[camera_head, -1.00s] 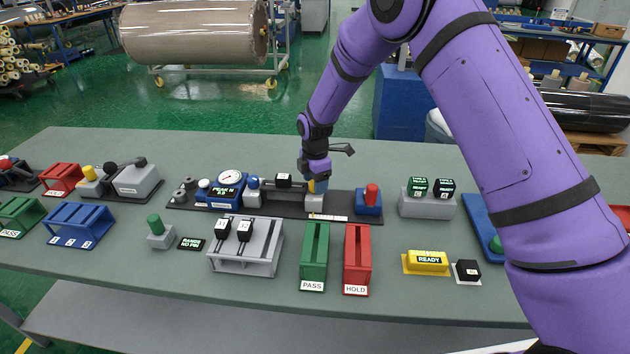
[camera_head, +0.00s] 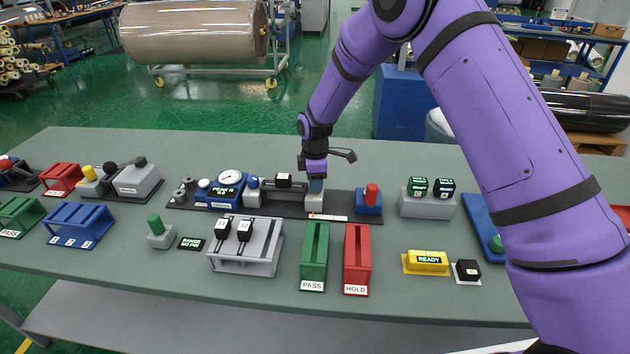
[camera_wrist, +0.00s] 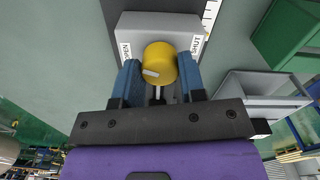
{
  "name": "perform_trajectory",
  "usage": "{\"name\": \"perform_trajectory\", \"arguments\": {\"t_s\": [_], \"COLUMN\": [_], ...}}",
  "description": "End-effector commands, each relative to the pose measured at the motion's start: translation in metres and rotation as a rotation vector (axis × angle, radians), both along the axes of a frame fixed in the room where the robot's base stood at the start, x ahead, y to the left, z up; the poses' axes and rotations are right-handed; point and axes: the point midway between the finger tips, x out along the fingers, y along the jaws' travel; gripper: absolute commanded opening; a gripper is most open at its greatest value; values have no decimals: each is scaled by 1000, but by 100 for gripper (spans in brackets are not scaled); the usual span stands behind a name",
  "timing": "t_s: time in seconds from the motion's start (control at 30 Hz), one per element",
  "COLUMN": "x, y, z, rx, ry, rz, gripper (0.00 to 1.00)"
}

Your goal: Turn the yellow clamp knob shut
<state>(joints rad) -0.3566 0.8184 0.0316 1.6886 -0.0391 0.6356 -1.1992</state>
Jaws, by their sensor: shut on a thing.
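The yellow clamp knob (camera_wrist: 160,58) sits on a grey block (camera_wrist: 137,22) in the wrist view. My gripper (camera_wrist: 159,77) has its two blue fingers on either side of the knob, shut on it. A short white mark on the knob lies toward its left side.
The block stands on a dark base (camera_head: 337,205) with a gauge (camera_head: 230,177) to the left and a red-topped blue block (camera_head: 369,200) to the right. Green PASS (camera_head: 314,255) and red HOLD (camera_head: 357,258) racks stand in front.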

Motion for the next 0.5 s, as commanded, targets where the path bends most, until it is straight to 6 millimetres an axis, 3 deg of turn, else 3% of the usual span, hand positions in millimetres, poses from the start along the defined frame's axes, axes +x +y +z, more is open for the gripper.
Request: {"name": "perform_trajectory", "arguments": {"t_s": [0.5], "x": [0], "y": [0], "z": [1], "rx": [1], "ry": [-1], "rz": [-491], "gripper": [14]}}
